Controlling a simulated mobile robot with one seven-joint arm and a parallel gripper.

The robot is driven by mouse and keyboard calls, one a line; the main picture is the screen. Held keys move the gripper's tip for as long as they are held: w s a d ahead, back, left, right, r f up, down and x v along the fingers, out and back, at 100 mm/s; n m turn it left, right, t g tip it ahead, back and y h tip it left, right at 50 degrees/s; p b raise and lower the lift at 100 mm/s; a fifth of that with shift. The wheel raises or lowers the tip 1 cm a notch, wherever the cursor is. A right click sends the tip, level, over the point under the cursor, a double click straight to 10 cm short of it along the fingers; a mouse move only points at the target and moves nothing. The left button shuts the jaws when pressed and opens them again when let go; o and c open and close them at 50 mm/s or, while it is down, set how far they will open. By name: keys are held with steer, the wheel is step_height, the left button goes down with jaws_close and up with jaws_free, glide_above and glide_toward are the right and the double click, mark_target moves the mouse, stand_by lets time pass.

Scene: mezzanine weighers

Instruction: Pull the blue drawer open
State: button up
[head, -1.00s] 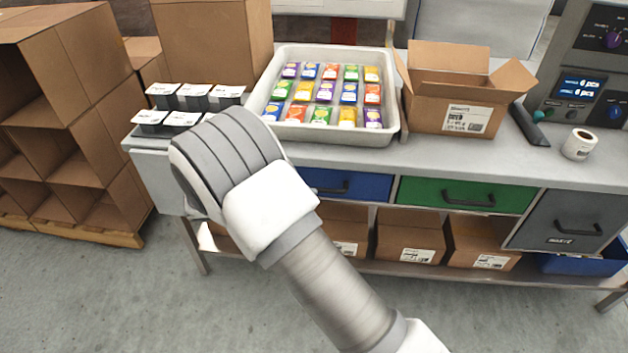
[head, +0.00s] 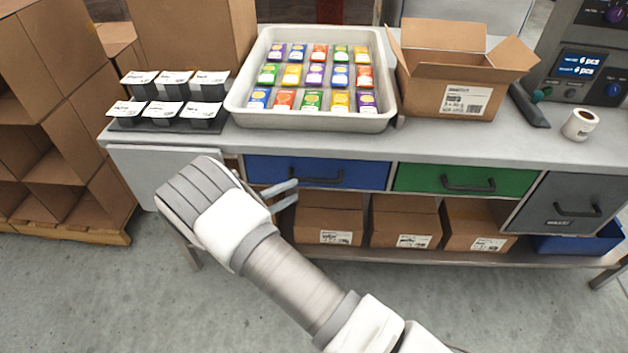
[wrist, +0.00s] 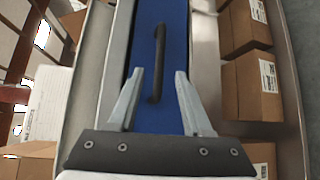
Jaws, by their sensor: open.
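The blue drawer (head: 350,173) is shut under the bench top, left of the green drawer, with a dark bar handle (head: 316,178) on its front. My gripper (head: 290,192) is in front of the drawer's left end, to the left of the handle and slightly below it. In the wrist view my gripper (wrist: 159,73) is open and empty, and its two fingers point toward the blue drawer front (wrist: 175,40). The handle (wrist: 157,70) appears upright there, with its lower end between the fingertips. I cannot tell whether the fingers touch anything.
A green drawer (head: 465,180) and a grey drawer (head: 570,203) sit to the right. Cardboard boxes (head: 330,222) stand on the shelf below. A white tray (head: 240,105) of colored packets and an open carton (head: 430,90) stand on the bench. The floor in front is clear.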

mark_target(311, 182)
steer(key=x, duration=0.9)
jaws_close()
steer(key=shift+s, duration=0.1)
stand_by(1.1)
